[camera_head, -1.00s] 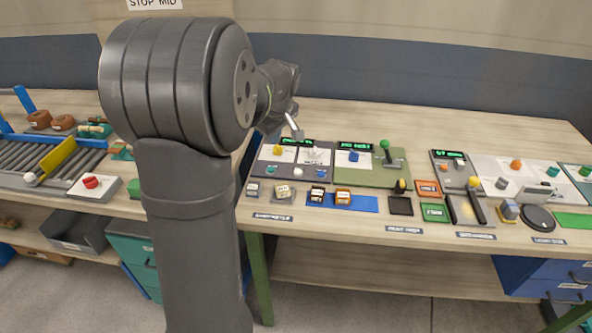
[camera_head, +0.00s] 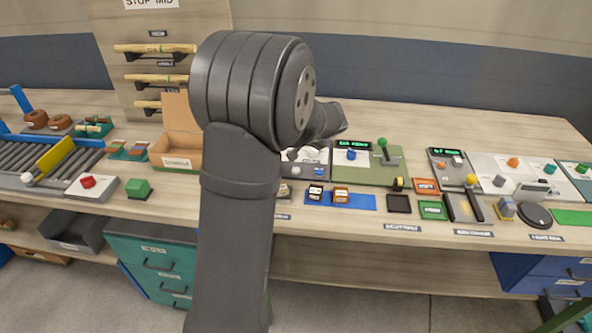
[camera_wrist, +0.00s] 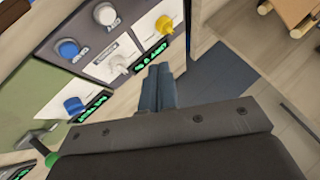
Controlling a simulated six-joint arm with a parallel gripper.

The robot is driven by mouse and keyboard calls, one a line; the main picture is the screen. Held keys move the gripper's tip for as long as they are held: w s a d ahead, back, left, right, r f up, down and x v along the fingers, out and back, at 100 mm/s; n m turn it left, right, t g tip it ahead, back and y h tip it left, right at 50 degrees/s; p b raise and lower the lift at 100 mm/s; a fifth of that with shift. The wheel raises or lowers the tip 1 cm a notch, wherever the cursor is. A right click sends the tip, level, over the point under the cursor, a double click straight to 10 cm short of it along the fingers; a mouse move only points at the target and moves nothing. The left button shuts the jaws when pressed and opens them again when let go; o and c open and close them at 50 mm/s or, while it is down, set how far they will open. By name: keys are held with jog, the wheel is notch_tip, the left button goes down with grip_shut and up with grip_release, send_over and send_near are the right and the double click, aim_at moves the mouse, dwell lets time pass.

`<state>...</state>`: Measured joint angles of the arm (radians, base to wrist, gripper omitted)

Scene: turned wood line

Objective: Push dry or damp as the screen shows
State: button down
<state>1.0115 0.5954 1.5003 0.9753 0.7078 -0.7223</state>
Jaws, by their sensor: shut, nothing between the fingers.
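In the wrist view, a grey panel (camera_wrist: 56,24) carries a blue button (camera_wrist: 68,49) and a white button (camera_wrist: 105,14), each with a small label I cannot read. Beside them are a yellow knob (camera_wrist: 165,24), a white switch (camera_wrist: 119,65) and a green-lit screen (camera_wrist: 151,56). The screen's text is too tilted and small to read surely. My gripper (camera_wrist: 160,70) is shut and empty, its fingertips beside the screen, apart from both buttons. In the head view, my arm hides the gripper and much of this panel (camera_head: 308,172).
A green panel (camera_head: 385,174) with a blue knob (camera_head: 351,154) and a green-topped lever (camera_head: 382,143) adjoins on the right. Two small blocks stand on a blue mat (camera_head: 364,203) in front. A cardboard box (camera_head: 170,150) stands left of my arm. The table behind the panels is clear.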

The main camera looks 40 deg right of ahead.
aim_at(298, 172)
jog(key=shift+f, duration=4.4)
jog(key=shift+f, duration=0.4)
jog(key=shift+f, duration=0.35)
jog(key=shift+r, duration=0.8)
jog(key=shift+r, duration=2.5)
